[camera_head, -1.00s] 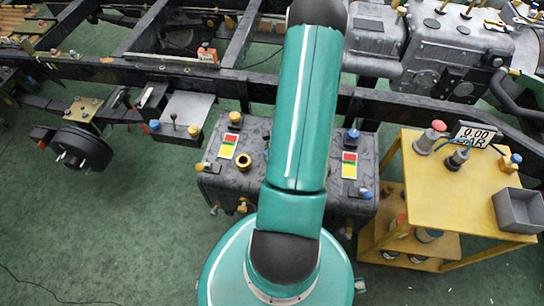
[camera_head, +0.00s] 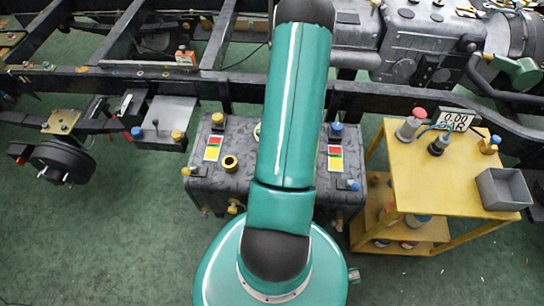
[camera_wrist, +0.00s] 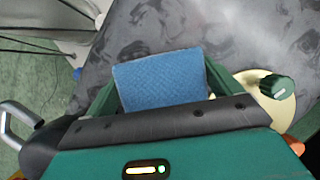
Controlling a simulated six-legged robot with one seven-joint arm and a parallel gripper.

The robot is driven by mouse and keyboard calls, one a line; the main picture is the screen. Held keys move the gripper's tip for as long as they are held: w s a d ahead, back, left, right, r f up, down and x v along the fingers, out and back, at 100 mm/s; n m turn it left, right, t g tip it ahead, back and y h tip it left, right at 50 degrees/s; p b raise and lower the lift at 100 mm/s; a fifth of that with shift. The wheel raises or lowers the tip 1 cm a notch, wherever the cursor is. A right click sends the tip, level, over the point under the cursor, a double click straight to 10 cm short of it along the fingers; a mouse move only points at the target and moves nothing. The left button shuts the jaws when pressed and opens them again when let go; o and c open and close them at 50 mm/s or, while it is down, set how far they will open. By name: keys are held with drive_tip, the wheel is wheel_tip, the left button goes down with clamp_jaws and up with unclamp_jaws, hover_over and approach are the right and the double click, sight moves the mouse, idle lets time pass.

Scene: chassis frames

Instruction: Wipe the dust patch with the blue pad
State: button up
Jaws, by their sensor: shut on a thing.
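The blue pad (camera_wrist: 162,80) is a flat, textured blue block in the wrist view. My gripper (camera_wrist: 158,90) is shut on it, with a green finger at each side. The pad's lower edge is hidden behind the dark gripper body. Behind and around the pad is a dark grey, mottled surface (camera_wrist: 235,40); I cannot tell whether the pad touches it. I cannot pick out the dust patch from the grey mottling. My gripper and the pad do not show in the head view, where my green arm reaches up out of the frame.
A dark box with knobs and coloured labels (camera_head: 205,180) stands behind my base. A yellow cart (camera_head: 430,185) with a grey bin (camera_head: 505,190) is at right. A black chassis frame (camera_head: 400,103) crosses the back. The wrist view shows a green knob (camera_wrist: 277,86) near my gripper. Green floor is open at lower left.

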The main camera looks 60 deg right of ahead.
sight(252, 163)
drive_tip(key=shift+s+d, duration=0.3)
drive_tip(key=shift+s, duration=0.25)
drive_tip(key=shift+s+d, duration=0.25)
drive_tip(key=shift+s, duration=0.25)
drive_tip(key=shift+w+a, duration=0.3)
drive_tip(key=shift+w, duration=0.35)
drive_tip(key=shift+w+a, duration=0.25)
drive_tip(key=shift+w, duration=0.4)
drive_tip(key=shift+w+a+f, duration=0.1)
drive_tip(key=shift+w+a, duration=0.3)
drive_tip(key=shift+w, duration=0.45)
drive_tip(key=shift+w+a+f, duration=0.1)
drive_tip(key=shift+w+a, duration=0.3)
drive_tip(key=shift+w, duration=0.4)
drive_tip(key=shift+w+a+r, duration=0.1)
drive_tip(key=shift+w+a, duration=0.2)
drive_tip(key=shift+w, duration=0.4)
drive_tip(key=shift+w+a+r, duration=0.1)
drive_tip(key=shift+w+a, duration=0.2)
drive_tip(key=shift+w, duration=0.35)
drive_tip(key=shift+r, duration=3)
drive_tip(key=shift+r, duration=0.1)
